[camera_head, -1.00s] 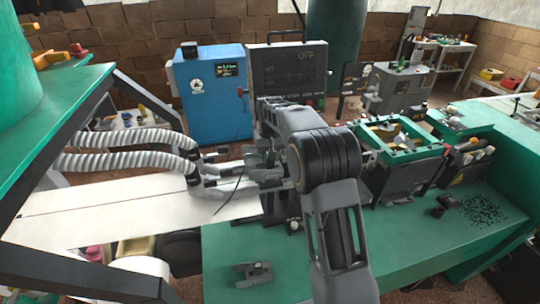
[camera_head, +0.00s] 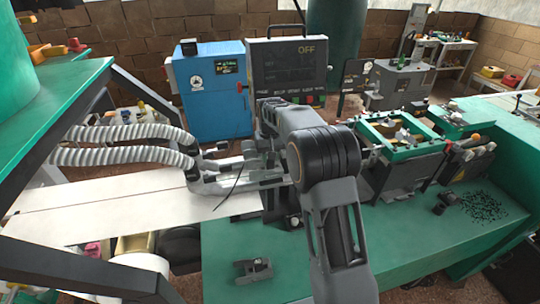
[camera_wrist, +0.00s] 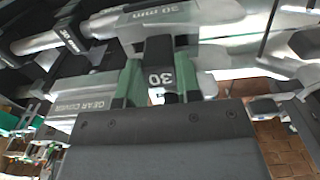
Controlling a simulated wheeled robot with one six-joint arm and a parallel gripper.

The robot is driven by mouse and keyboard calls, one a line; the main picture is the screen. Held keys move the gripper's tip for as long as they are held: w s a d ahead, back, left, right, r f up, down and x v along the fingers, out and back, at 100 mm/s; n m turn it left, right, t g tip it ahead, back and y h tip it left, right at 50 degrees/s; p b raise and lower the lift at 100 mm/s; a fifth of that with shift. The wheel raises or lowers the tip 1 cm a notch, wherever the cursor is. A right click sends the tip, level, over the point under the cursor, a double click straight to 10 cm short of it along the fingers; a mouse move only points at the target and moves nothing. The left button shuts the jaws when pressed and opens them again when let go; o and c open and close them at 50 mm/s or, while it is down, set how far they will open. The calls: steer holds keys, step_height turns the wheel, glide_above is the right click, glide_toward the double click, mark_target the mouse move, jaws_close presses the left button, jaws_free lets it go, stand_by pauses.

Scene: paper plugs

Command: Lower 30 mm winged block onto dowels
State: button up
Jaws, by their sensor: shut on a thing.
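The dowels cannot be made out clearly. In the head view, my arm hides the gripper and the held block in front of the machine (camera_head: 287,65).
A loose grey winged piece (camera_head: 253,271) lies on the green table (camera_head: 405,240). Two ribbed hoses (camera_head: 120,153) and a pale belt (camera_head: 120,205) lead to the machine from the left. A green-framed unit (camera_head: 405,140) and scattered black bits (camera_head: 480,207) are at right.

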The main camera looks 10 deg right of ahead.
steer(key=shift+f+b, duration=0.45)
steer(key=shift+f, duration=0.35)
steer(key=o, duration=1.1)
steer(key=shift+r+p, duration=2.25)
steer(key=shift+r, duration=0.55)
